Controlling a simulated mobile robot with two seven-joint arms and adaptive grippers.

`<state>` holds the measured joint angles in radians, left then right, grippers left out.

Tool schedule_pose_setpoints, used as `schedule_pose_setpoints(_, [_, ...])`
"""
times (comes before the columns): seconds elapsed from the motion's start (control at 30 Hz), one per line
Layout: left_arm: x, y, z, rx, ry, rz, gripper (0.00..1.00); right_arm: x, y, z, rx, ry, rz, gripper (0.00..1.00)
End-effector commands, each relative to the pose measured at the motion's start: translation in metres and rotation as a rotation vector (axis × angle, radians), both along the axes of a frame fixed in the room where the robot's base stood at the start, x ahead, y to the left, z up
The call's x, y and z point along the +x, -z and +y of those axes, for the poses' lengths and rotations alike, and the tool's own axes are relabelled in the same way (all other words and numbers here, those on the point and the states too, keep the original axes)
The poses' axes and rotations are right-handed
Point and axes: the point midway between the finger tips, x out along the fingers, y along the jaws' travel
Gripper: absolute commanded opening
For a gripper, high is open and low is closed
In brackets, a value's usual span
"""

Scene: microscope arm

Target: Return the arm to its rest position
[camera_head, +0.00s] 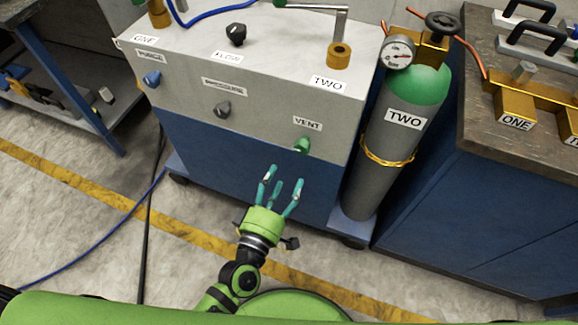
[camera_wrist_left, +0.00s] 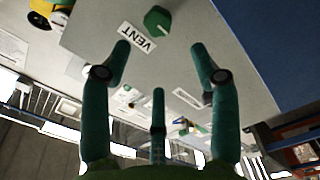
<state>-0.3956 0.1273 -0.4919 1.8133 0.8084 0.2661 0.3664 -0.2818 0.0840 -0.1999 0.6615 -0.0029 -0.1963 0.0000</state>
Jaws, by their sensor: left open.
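My left gripper (camera_head: 284,178) is in front of the blue lower front of the cabinet (camera_head: 240,150), just below the green VENT knob (camera_head: 303,145). Its teal fingers are spread open with nothing between them, and it looks apart from the knob. In the left wrist view, the open fingers (camera_wrist_left: 161,47) frame the VENT label (camera_wrist_left: 137,37), and the green knob (camera_wrist_left: 157,20) sits beyond the fingertips. My left arm (camera_head: 240,278) reaches up from the bottom edge. My right gripper is not in view.
A grey gas cylinder (camera_head: 390,150) labelled TWO stands right of the cabinet. A workbench (camera_head: 480,190) is further right, and a shelf unit (camera_head: 65,80) stands at the left. A blue hose (camera_head: 85,237) and a black cable (camera_head: 147,235) cross the mostly open floor at lower left.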

Motion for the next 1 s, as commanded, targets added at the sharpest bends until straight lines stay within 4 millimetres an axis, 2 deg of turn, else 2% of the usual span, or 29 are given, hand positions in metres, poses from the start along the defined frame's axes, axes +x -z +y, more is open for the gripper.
schedule_pose_setpoints(0.17, [-0.008, 0.0, 0.003, -0.001, 0.0, 0.0, 0.61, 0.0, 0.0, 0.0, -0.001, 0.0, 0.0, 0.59])
schedule_pose_setpoints(0.67, [-0.008, 0.0, 0.003, 0.0, 0.0, 0.0, 0.61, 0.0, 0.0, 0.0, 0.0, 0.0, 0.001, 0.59])
schedule_pose_setpoints(0.73, [-0.008, 0.005, 0.003, 0.022, 0.004, 0.009, 0.61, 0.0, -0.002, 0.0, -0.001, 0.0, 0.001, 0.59])
schedule_pose_setpoints(0.77, [-0.009, 0.01, 0.003, 0.043, 0.007, 0.018, 0.61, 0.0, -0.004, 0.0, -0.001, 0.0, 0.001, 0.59])
schedule_pose_setpoints(0.87, [-0.013, 0.046, 0.008, 0.178, 0.035, 0.079, 0.61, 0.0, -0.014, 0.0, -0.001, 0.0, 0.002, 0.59])
schedule_pose_setpoints(0.97, [-0.029, 0.106, 0.021, 0.392, 0.093, 0.187, 0.61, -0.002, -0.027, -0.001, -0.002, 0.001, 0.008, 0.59])
schedule_pose_setpoints(1.0, [-0.04, 0.133, 0.029, 0.487, 0.126, 0.24, 0.61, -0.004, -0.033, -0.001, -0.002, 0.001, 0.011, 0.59])
